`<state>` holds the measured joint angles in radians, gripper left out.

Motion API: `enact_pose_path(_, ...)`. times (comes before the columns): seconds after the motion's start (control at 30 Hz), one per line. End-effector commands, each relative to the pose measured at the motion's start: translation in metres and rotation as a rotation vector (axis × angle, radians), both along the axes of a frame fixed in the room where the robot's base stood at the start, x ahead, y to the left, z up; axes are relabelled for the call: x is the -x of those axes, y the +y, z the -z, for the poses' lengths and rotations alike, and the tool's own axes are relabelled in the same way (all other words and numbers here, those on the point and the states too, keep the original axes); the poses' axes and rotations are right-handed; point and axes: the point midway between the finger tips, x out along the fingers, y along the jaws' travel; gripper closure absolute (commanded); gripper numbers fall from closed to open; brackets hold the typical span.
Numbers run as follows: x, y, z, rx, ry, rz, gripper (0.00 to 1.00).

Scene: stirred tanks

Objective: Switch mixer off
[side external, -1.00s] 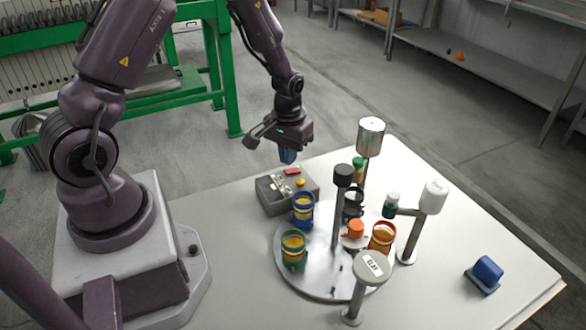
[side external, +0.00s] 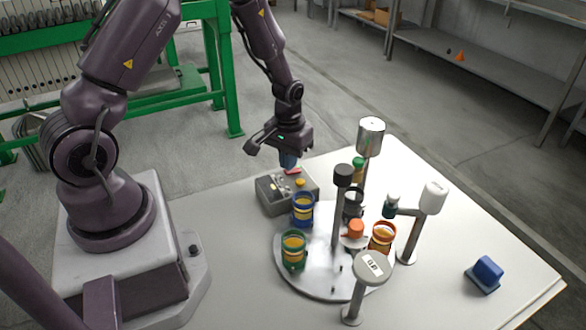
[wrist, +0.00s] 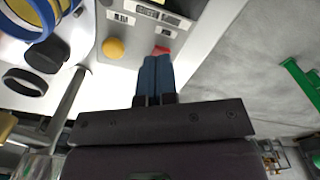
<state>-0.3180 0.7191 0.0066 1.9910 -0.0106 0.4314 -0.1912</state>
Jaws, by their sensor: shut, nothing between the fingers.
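The grey control box (side external: 270,200) stands on the white table beside the round mixing platform. It carries a red switch (side external: 293,170) and a round yellow button (side external: 300,183). In the wrist view the red switch (wrist: 161,51) shows just past my fingertips, partly hidden by them, and the yellow button (wrist: 113,47) is to its left. My gripper (side external: 288,165) is shut and empty, pointing down over the red switch. Its blue fingers (wrist: 155,62) are side by side at the switch; I cannot tell whether they touch it.
The round silver platform (side external: 318,288) holds several coloured cups, including a blue one (side external: 302,212) close to the box. Upright posts with a black cap (side external: 343,171) and a silver can (side external: 370,132) rise nearby. A blue block (side external: 488,269) sits at the right.

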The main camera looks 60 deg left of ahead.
Motion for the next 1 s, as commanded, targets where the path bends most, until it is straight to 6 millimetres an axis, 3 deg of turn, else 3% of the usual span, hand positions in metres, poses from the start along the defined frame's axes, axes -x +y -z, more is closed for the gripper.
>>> enact_pose_path(0.8, 0.000, 0.000, 0.013, 0.000, 0.000, 0.000, 1.00)
enact_pose_path(1.0, -0.001, 0.000, 0.006, -0.001, -0.002, 0.000, 1.00)
